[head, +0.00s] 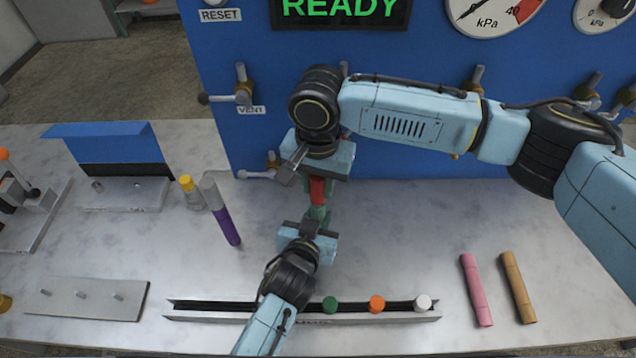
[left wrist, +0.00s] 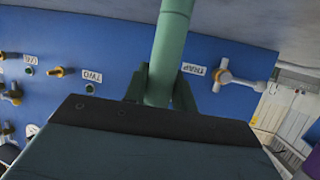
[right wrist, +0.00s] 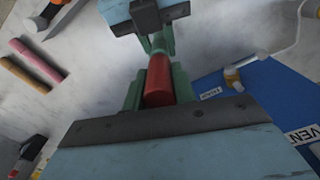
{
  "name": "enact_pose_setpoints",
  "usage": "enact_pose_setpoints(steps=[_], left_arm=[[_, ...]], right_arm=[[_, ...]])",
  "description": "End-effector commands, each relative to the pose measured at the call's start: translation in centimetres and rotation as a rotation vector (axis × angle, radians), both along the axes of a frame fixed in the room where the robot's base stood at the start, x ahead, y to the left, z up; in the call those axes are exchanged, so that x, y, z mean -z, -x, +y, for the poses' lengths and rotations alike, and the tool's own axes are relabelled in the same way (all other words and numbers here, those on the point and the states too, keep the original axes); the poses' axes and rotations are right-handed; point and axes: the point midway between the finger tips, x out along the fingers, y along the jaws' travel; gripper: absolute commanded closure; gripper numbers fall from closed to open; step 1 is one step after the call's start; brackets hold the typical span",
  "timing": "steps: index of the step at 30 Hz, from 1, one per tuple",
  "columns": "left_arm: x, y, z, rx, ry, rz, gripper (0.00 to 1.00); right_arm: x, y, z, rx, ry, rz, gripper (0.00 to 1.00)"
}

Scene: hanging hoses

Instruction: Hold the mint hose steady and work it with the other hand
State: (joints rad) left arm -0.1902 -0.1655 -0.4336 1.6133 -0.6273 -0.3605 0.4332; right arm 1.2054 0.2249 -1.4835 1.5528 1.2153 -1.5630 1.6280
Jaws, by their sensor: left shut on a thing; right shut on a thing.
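The mint hose (left wrist: 172,50) is a smooth green tube. In the left wrist view it passes between the fingers of my left gripper (left wrist: 160,92), which is shut on it. In the head view my left gripper (head: 318,222) is low, just in front of my right gripper (head: 316,182). A red cylindrical piece (right wrist: 158,80) sits in line with the hose between the green fingers of my right gripper (right wrist: 156,90), which is shut on it. The red piece also shows in the head view (head: 317,189).
A blue panel (head: 215,90) with valves and gauges stands behind. A slotted rail (head: 250,311) with coloured knobs lies in front. Pink (head: 476,290) and tan (head: 518,287) tubes lie right. A purple cylinder (head: 227,228) and a pegged plate (head: 85,300) are left.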

Motion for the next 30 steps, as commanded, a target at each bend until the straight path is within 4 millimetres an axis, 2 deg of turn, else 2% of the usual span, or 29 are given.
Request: enact_pose_setpoints(steps=[30], left_arm=[[0.1, 0.0, 0.0, 0.000, -0.001, 0.002, 0.97]], right_arm=[[-4.2, 0.0, 0.0, 0.000, -0.001, -0.001, 0.98]])
